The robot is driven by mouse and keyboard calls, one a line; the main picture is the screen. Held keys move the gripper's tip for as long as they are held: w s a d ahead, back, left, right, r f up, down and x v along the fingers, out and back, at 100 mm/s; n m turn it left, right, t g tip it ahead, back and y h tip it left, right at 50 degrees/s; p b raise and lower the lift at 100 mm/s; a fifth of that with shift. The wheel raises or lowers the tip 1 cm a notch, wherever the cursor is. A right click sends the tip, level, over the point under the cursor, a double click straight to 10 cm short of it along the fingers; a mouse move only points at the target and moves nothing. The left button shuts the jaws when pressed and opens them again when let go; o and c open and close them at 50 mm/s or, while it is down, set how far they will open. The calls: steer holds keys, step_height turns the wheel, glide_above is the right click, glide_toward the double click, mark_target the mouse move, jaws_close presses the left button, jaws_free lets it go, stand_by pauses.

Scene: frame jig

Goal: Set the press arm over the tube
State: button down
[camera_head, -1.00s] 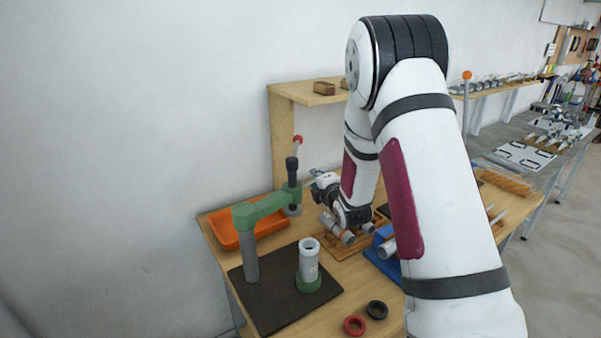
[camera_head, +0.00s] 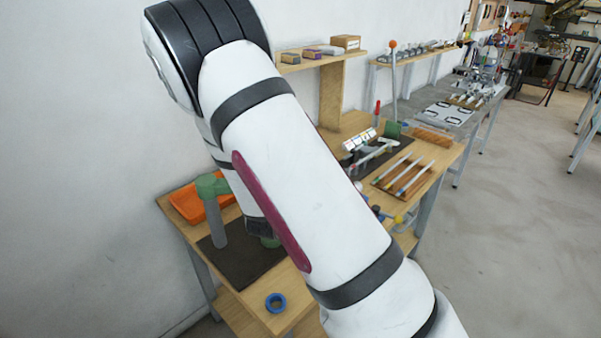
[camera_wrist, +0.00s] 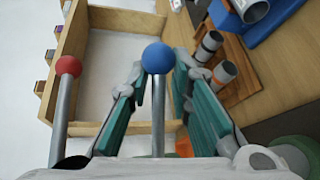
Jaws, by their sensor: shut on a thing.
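The green press arm (camera_head: 212,185) sits on a grey post in the head view; its outer end is hidden behind my arm. In the wrist view a red knob on a rod (camera_wrist: 68,68) stands to the left. My gripper (camera_wrist: 152,85) has its teal fingers on both sides of a grey rod with a blue ball (camera_wrist: 158,58) and is shut on it; the contact is hard to see. The grey tube (camera_wrist: 290,157) shows at the lower right of the wrist view, by its green base (camera_wrist: 300,145). In the head view my arm hides my gripper and most of the tube.
An orange tray (camera_head: 184,206) lies behind the press on the table. The dark mat (camera_head: 232,264) lies under it. A blue ring (camera_head: 276,302) lies at the front. The wrist view shows a wooden shelf (camera_wrist: 120,22), a rack of cylinders (camera_wrist: 228,85) and a blue holder (camera_wrist: 262,30).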

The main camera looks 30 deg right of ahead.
steer(key=shift+s+a+r+m+g+h, duration=0.2)
steer(key=shift+s+m+g+h, duration=0.1)
steer(key=shift+s, duration=0.2)
steer(key=shift+s+a+r+m+g+h, duration=0.1)
steer(key=shift+s+a+m+g+h, duration=0.15)
steer(key=shift+s, duration=0.2)
steer(key=shift+f, duration=0.1)
steer(key=c, duration=1.7)
jaws_free()
steer(key=shift+s, duration=0.1)
steer(key=shift+s+a, duration=0.1)
steer(key=v, duration=1.2)
